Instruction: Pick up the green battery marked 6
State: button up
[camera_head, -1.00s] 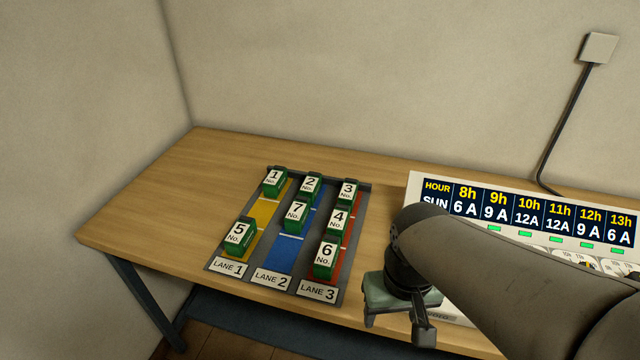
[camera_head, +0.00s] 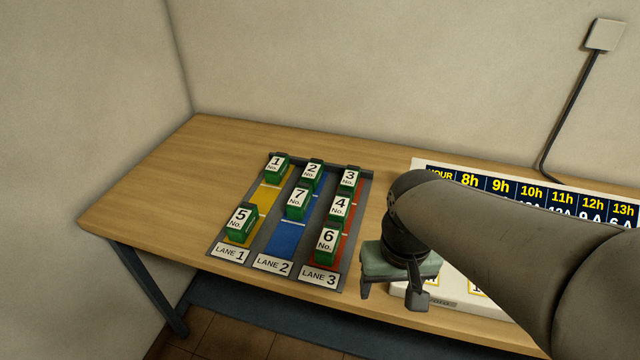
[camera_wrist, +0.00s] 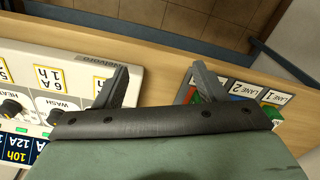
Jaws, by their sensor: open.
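The green battery marked 6 (camera_head: 327,243) stands at the front of the red lane 3, nearest its label, in the head view. My gripper (camera_head: 394,301) is to the right of it, pointing down near the table's front edge, apart from the battery. In the wrist view my gripper (camera_wrist: 158,82) shows its two fingers spread wide with nothing between them. A green battery is partly visible beyond the right finger in the wrist view; its number is hidden.
The lane tray (camera_head: 260,239) also holds batteries 3 (camera_head: 349,179) and 4 (camera_head: 340,207) behind 6, with 7 (camera_head: 297,202) and 5 (camera_head: 241,222) to the left. A white panel (camera_head: 460,291) stands right of my gripper. The table's left side is clear.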

jog(key=w+a+r+m+b, duration=0.2)
jog(key=w+a, duration=0.1)
jog(key=w, duration=0.6)
jog(key=m+b, duration=0.2)
send_over(329, 236)
jog(key=shift+g, duration=0.3)
jog(key=f, duration=1)
jog(key=shift+s+a+f, duration=0.1)
jog(key=shift+s+a, duration=0.05)
jog(key=shift+s, duration=0.1)
jog(key=shift+w+f+p, duration=0.2)
jog(key=shift+f+p, duration=0.45)
jog(key=shift+f, duration=2.3)
grip_shut()
jog(key=shift+r, duration=0.15)
